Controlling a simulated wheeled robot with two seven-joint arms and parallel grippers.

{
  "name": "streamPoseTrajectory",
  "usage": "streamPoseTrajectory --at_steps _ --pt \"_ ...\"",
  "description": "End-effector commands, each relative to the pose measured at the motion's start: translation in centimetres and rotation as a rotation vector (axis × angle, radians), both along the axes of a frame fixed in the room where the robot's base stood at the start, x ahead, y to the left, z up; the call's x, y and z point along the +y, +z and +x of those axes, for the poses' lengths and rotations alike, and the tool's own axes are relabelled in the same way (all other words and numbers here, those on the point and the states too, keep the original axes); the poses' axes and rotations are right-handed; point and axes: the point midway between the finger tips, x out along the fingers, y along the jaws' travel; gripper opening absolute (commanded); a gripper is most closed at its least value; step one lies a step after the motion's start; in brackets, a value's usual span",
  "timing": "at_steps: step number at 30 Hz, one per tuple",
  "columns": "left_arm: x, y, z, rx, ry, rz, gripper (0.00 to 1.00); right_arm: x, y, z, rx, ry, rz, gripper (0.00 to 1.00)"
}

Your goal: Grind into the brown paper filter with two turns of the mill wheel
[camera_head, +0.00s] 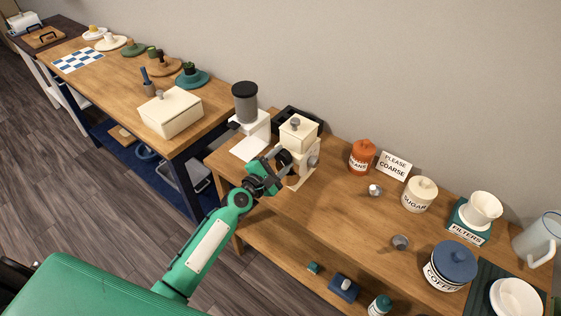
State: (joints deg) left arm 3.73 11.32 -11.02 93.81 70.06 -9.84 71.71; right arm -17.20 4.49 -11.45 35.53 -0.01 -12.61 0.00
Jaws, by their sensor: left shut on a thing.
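The cream mill (298,136) with a grey knob on its lid stands at the left part of the near wooden counter. A dark round part, seemingly its mill wheel (284,157), shows at its left side. My left gripper (274,167) is shut at this wheel, its fingers partly hidden against it. A brown patch (292,181) shows low under the mill; I cannot tell whether it is the brown paper filter. A white cone-like cup (482,208) stands on a teal holder labelled FILTERS (467,234). My right gripper is not in view.
A white machine with a dark grey cylinder (245,102) stands close left of the mill. An orange jar (361,155), sugar jar (419,194), blue-lidded coffee jar (451,265) and pale jug (539,238) stand to the right.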

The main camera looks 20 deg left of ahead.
Motion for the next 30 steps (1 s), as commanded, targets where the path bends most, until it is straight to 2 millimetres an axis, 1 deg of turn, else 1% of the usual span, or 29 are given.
streamPoseTrajectory --at_steps 12,30 --pt "-0.1 -0.3 -0.1 -0.135 -0.001 0.372 0.25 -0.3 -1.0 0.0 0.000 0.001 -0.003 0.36" --pt "-0.1 -0.6 -0.1 -0.327 -0.002 0.907 0.25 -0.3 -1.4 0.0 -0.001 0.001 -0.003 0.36"
